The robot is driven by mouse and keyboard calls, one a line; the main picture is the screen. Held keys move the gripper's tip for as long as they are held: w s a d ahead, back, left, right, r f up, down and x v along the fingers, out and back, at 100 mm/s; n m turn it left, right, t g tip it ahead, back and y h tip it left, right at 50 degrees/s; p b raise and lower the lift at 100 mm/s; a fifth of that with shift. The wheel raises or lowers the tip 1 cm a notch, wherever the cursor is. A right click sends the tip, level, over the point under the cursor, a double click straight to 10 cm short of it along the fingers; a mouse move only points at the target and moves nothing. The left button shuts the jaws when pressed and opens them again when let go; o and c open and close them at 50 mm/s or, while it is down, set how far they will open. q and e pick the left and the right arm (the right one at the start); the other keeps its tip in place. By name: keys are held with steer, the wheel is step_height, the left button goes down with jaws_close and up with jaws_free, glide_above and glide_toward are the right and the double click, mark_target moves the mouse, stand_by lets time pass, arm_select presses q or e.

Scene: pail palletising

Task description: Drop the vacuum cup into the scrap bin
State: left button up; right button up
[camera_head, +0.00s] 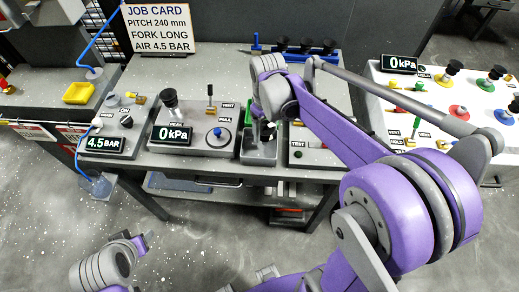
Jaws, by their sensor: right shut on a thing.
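My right gripper (263,122) reaches down over a narrow grey open box (260,158) in the middle of the bench. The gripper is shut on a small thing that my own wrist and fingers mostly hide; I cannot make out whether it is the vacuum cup. Small green and dark patches show at the fingers. No label shows on the box, so I cannot tell if it is the scrap bin. My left gripper (143,243) is low at the left, in front of the bench and away from it; its finger opening is not clear.
A gauge unit (195,141) reading 0 kPa, with a black cup-topped post (170,99), stands left of the box. A blue rack (290,50) holds black cups behind. A yellow tray (79,92) is at left. A right-hand panel (440,97) carries several coloured cups.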

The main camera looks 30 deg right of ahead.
step_height(320, 180, down, 3)
steer(key=shift+f+b, duration=0.2)
steer(key=shift+b, duration=0.5)
arm_select(q)
steer(key=shift+s+f, duration=0.2)
steer(key=shift+f, duration=0.45)
steer(key=shift+s+f, duration=0.15)
steer(key=shift+f, duration=0.45)
arm_select(e)
steer(key=shift+w, duration=0.1)
steer(key=o, duration=1.4)
steer(key=shift+c, duration=0.2)
steer(key=shift+r, duration=0.2)
step_height(320, 180, up, 11)
steer(key=shift+f+p, duration=0.2)
steer(key=shift+p, duration=0.2)
arm_select(q)
steer(key=shift+w+r, duration=0.2)
steer(key=shift+r, duration=0.35)
